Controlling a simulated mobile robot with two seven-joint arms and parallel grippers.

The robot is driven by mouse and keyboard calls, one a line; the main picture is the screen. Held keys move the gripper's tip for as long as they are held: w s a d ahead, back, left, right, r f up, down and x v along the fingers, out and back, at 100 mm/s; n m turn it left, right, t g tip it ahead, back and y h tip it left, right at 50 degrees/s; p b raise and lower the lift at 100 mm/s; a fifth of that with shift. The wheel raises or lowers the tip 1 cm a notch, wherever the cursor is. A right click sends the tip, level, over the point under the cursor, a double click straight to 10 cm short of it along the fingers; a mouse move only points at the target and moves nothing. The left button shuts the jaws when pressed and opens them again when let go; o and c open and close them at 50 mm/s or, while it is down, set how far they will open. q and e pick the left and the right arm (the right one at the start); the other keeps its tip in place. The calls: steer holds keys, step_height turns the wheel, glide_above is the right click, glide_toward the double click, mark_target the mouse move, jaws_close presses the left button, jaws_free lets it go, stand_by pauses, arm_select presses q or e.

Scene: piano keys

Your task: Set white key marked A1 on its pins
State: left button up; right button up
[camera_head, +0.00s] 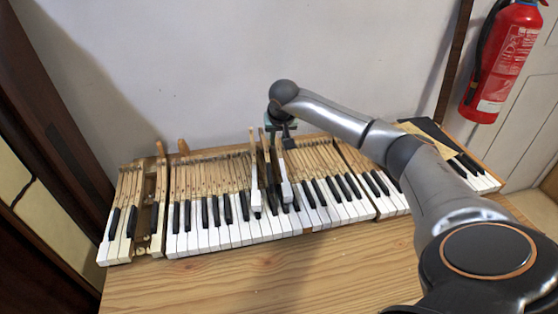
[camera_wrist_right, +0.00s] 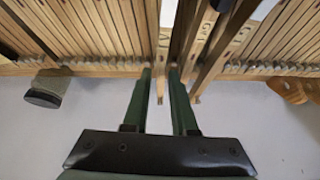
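The keyboard of white and black keys stands on a wooden table (camera_head: 250,270). Two pale wooden keys with white fronts stand up above the row near its middle: the left one (camera_head: 256,195) and the right one (camera_head: 286,190). My right gripper (camera_head: 282,130) is over the back ends of these keys. In the right wrist view its fingers (camera_wrist_right: 162,75) are apart on either side of a narrow wooden key tail (camera_wrist_right: 161,65), with a gap showing. A tail beside the right finger bears G-like lettering (camera_wrist_right: 242,35). My left gripper is out of view.
A bare slot (camera_head: 148,190) shows brown frame between keys at the left. Dark and pale boards (camera_head: 435,135) lie over the right part of the keyboard. The wall is close behind. A fire extinguisher (camera_head: 502,60) hangs at the right. The table front is clear.

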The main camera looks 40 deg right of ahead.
steer(key=shift+f+b, duration=0.4)
steer(key=shift+f, duration=0.5)
jaws_close()
stand_by(1.5)
